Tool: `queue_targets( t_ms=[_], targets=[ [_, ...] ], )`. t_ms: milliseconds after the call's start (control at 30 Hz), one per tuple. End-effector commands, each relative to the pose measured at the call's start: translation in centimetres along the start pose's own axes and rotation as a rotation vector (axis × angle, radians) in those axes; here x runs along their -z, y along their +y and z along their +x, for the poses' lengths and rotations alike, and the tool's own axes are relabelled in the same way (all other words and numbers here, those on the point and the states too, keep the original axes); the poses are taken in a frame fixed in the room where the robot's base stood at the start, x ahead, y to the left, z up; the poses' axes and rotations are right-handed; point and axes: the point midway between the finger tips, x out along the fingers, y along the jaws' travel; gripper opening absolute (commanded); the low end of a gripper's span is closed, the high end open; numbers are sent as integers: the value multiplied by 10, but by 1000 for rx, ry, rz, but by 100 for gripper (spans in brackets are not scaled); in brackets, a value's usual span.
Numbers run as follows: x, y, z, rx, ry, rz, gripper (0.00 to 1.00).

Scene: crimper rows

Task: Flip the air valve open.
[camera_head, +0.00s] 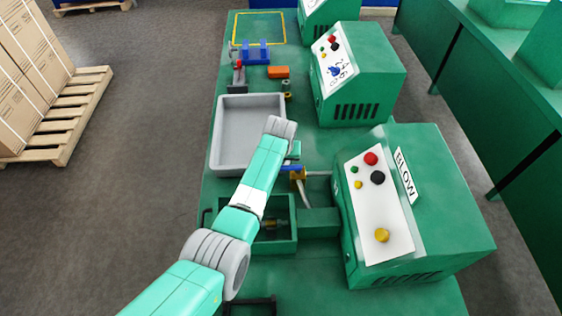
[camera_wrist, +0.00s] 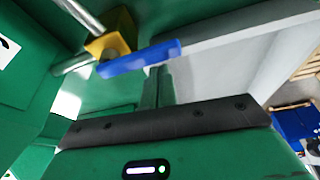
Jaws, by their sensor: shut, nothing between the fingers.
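The air valve has a yellow body (camera_head: 298,174) and a blue lever (camera_head: 291,166), just right of my forearm in the head view. In the wrist view the yellow body (camera_wrist: 108,42) is at the upper left, with grey pipes (camera_wrist: 82,14) joined to it. The blue lever (camera_wrist: 140,58) sticks out to the right from the body. My gripper (camera_wrist: 157,80) is shut and empty, its fingertips just below the lever in the wrist view. I cannot tell whether they touch it. In the head view my arm hides the fingers.
A grey tray (camera_head: 228,103) lies beyond the valve, close to my arm. A green machine marked BLOW (camera_head: 435,200) stands to the right, with buttons on its white panel. A green open box (camera_head: 288,241) sits nearer, partly behind my arm. Another green machine (camera_head: 372,75) stands farther back.

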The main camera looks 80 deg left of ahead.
Motion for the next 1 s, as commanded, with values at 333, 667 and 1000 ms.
queue_targets(
  t_ms=[333,667,1000],
  targets=[
    [32,3,-14,-3,4,7,0],
    [30,4,-79,-3,1,6,0],
    [29,4,-89,-2,-1,6,0]
  ],
)
